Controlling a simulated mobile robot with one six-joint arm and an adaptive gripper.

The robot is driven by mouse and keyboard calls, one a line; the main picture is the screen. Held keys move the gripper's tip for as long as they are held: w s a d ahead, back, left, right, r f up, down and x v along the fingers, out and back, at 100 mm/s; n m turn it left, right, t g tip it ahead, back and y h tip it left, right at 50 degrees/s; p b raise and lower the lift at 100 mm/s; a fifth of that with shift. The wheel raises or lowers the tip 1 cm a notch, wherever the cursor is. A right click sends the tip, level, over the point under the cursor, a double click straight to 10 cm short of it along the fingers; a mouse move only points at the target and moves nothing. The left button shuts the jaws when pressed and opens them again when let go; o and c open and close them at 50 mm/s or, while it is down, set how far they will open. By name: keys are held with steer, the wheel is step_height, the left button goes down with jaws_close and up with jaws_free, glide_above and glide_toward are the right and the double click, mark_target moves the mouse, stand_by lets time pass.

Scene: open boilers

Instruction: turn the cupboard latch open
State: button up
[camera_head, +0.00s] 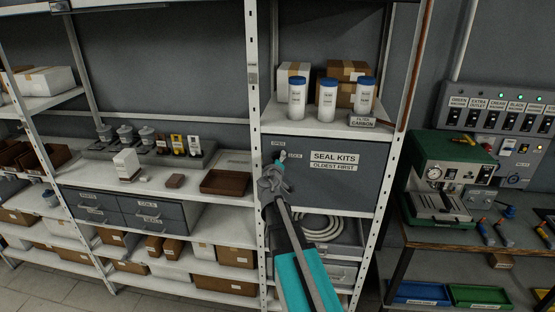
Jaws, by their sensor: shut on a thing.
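The cupboard (340,187) is a dark grey panel in the shelving, with a "SEAL KITS / OLDEST FIRST" label (334,161). The latch (282,155) is a small light piece near its upper left, between small printed words, one of which seems to read "OPEN". My gripper (279,166) is at the latch and shut on it. My gripper and arm hide the lower part of the latch and the panel's lower left. The panel looks closed against the shelf frame.
White bottles with blue caps (327,98) and cardboard boxes (347,72) stand on the shelf above. A coiled hose (320,228) lies below. A green coffee machine (447,172) stands on the right bench. A white upright (254,120) runs close left of the cupboard.

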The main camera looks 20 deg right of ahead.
steer(key=shift+m, duration=0.5)
steer(key=o, duration=1.1)
steer(key=shift+o, duration=0.2)
steer(key=v, duration=1.2)
steer(key=shift+f, duration=0.1)
